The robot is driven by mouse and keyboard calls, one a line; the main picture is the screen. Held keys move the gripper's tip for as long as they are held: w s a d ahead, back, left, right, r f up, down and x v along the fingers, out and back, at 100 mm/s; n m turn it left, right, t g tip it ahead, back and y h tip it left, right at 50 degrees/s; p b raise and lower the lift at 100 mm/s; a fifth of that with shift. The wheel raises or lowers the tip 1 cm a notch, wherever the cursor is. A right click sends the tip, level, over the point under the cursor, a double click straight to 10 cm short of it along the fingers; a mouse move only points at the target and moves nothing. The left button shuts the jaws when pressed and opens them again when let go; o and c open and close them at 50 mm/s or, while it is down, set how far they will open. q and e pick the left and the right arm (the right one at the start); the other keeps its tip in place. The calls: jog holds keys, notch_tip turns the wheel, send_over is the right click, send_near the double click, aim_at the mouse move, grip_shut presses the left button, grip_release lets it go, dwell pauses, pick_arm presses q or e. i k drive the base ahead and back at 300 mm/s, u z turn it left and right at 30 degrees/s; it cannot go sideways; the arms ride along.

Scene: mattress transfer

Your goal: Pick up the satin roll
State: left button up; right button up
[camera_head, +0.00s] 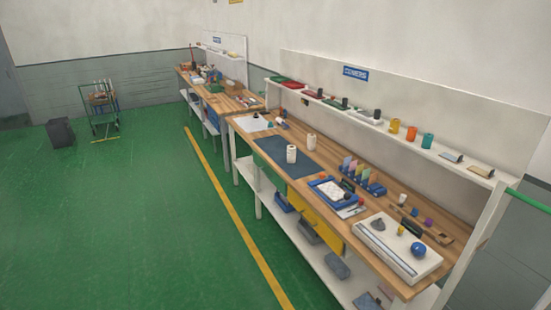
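Three coloured cylinders, yellow (395,126), orange (411,133) and teal (427,141), stand in a row on the upper shelf. I cannot tell from this view which of these, if any, is the satin roll. Neither of my grippers is in view.
The wooden workbench (333,171) runs along the wall, crowded at its near end by a blue tray (319,193) and a white board (386,258). A raised shelf (368,125) holds small items. Green floor (130,220) left of the yellow line (236,222) is open.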

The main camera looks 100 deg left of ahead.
aim_at(292, 149)
jog(key=u, duration=0.65)
jog(key=i, duration=1.2)
jog(key=u, duration=2)
jog(key=i, duration=0.9)
jog(key=u, duration=0.9)
